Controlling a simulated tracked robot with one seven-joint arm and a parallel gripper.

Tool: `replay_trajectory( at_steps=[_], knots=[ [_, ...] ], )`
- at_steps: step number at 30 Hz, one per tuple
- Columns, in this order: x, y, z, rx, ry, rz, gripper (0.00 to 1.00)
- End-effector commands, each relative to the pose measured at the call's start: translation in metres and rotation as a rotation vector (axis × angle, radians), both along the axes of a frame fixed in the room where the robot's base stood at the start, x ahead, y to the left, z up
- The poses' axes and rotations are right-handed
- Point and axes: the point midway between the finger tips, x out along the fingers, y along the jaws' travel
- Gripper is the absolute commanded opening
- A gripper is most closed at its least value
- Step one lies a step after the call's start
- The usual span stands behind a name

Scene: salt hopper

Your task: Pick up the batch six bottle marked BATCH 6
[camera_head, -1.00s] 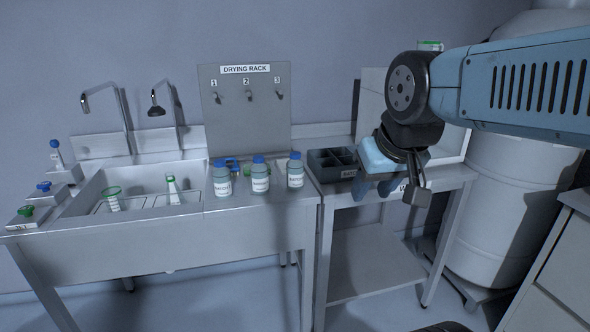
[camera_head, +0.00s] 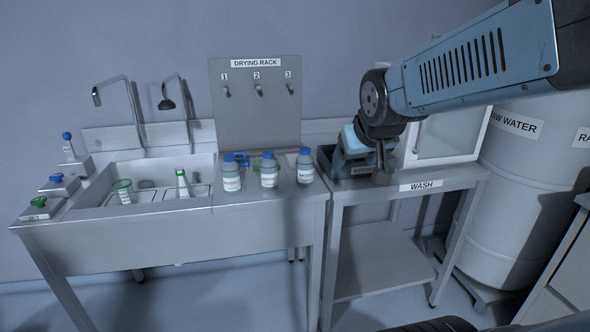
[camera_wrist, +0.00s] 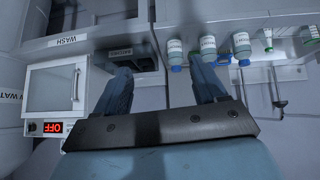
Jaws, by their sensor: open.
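Three bottles with blue caps stand upright in a row on the steel top between the sink and the bench: a left bottle (camera_head: 231,180), a middle bottle (camera_head: 268,177) and a right bottle (camera_head: 304,170). Their white labels are too small to read, so I cannot tell which is BATCH 6. In the wrist view the same row shows as bottles (camera_wrist: 175,50), (camera_wrist: 208,45) and (camera_wrist: 241,43), near my right finger. My gripper (camera_wrist: 160,68) is open and empty, its fingers spread. In the head view my gripper (camera_head: 357,157) is right of the bottles, over the dark bin.
A dark divided bin (camera_head: 326,158) sits on the WASH bench (camera_head: 440,184), partly hidden by my gripper. A drying rack panel (camera_head: 257,105) stands behind the bottles. Left is a sink (camera_head: 100,199) with green-rimmed vessels. A white cabinet (camera_wrist: 57,87) shows a red OFF display.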

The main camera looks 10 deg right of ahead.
Motion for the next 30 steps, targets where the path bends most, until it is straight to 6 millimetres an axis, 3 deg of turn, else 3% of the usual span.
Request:
replay_trajectory(
  at_steps=[1,6,15,24,30],
  knots=[
    [0.019,-0.003,-0.006,-0.010,-0.025,0.002,0.71],
    [0.076,-0.010,-0.018,-0.038,-0.144,0.024,0.71],
    [0.161,-0.016,-0.048,-0.046,-0.353,0.087,0.71],
    [0.221,-0.015,-0.085,0.001,-0.567,0.163,0.71],
    [0.244,-0.014,-0.110,0.063,-0.708,0.201,0.71]
  ],
)
